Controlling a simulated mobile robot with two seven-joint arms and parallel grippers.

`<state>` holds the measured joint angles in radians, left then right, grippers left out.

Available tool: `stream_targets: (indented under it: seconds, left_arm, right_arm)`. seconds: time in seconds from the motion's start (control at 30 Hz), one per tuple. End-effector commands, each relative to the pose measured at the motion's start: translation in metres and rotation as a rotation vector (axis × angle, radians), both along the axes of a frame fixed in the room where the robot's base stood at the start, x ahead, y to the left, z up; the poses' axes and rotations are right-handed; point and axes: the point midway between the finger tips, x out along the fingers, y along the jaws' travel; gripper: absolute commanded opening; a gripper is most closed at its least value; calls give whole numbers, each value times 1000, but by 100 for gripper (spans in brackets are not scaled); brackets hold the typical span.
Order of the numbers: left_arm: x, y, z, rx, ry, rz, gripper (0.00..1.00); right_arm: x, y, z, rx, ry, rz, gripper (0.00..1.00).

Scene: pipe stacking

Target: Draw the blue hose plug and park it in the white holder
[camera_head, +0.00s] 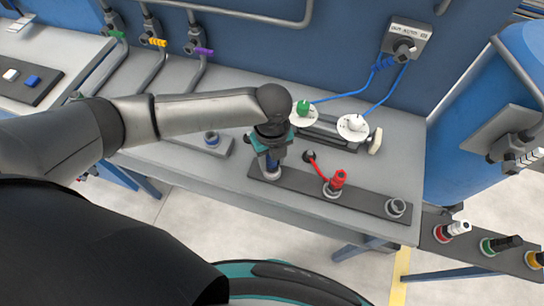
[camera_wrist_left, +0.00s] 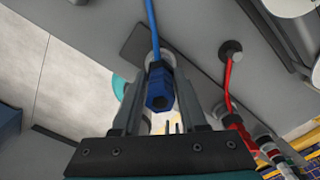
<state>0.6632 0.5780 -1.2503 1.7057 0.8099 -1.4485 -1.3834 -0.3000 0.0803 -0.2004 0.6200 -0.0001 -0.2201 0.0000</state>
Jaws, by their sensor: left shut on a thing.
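My left gripper (camera_head: 270,163) points down over the left end of a dark socket strip (camera_head: 302,188) on the grey bench. It is shut on the blue hose plug (camera_wrist_left: 160,88), which sits between the fingers in the left wrist view with a blue hose running up from it. A pale socket ring (camera_head: 272,174) shows just below the fingers; I cannot tell whether the plug is still seated in it. A round white disc with a white knob (camera_head: 353,124) stands behind; I cannot tell whether it is the white holder. My right gripper is out of view.
A red plug (camera_head: 336,180) with a red hose stands mid-strip, and an empty-looking grey socket (camera_head: 397,207) is at its right end. A white disc with a green knob (camera_head: 303,112) stands close behind my gripper. Blue hoses hang from a wall box (camera_head: 408,38).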

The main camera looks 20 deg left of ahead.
Motion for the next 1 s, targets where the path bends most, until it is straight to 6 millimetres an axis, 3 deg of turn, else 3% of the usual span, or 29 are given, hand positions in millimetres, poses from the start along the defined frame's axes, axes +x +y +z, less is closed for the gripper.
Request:
stream_targets:
  seconds: [0.2, 0.23, 0.53, 0.83, 1.0]
  left_arm:
    - [0, -1, 0, -2, -1, 0, 0]
    - [1, -1, 0, -2, -1, 0, 43]
    - [0, 0, 0, -2, -1, 0, 77]
    - [0, 0, 2, -2, -1, 0, 77]
    - [1, -1, 23, -2, -4, -1, 77]
  right_arm:
    - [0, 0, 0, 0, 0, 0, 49]
    - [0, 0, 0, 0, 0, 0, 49]
    - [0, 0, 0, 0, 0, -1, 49]
    - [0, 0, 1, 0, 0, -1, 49]
    - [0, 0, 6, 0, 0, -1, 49]
